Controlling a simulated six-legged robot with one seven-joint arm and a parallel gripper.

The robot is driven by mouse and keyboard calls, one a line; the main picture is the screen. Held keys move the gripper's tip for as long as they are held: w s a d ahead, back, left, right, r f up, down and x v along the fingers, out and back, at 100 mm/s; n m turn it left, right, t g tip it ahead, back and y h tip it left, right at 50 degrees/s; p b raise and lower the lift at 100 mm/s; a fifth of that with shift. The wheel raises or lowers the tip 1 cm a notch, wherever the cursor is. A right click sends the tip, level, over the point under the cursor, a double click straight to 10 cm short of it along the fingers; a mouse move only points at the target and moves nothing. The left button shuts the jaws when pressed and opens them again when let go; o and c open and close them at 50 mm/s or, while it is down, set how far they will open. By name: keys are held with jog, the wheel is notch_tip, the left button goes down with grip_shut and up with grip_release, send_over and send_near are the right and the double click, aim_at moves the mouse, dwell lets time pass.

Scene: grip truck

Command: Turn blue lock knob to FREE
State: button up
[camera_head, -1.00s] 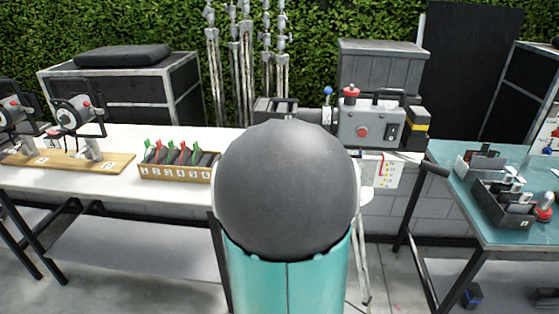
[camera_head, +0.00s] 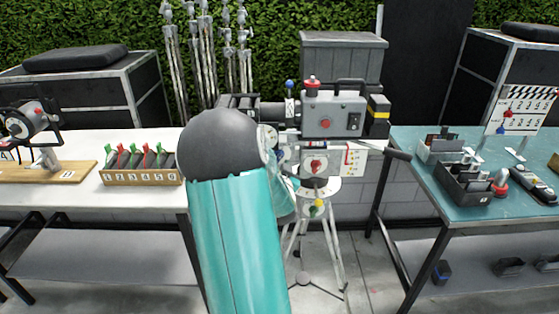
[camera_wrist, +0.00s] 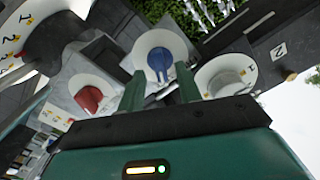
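The blue lock knob (camera_wrist: 160,63) sits on a round white dial in the wrist view, between a red knob (camera_wrist: 88,98) and a white knob (camera_wrist: 225,84) on its own dial. My gripper (camera_wrist: 160,84) is open. Its two green fingers stand apart, one to each side below the blue knob, with nothing seen held. I cannot tell whether they touch the knob. The dial's lettering is not readable. In the head view, the grey camera (camera_head: 335,112) stands on a tripod head with a red knob (camera_head: 316,166). My arm hides my gripper and the blue lock knob there.
A white table (camera_head: 60,200) with a box of several red and green clips (camera_head: 140,165) stands left. A teal table (camera_head: 440,200) with trays and a clapperboard (camera_head: 524,108) stands right. The tripod legs (camera_head: 335,250) reach the floor between them.

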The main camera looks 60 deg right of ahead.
jog(key=shift+x, duration=1.05)
jog(key=c, duration=0.6)
jog(key=shift+n, duration=0.5)
jog(key=n, duration=0.5)
jog(key=shift+w+a, duration=0.1)
jog(key=n, duration=0.6)
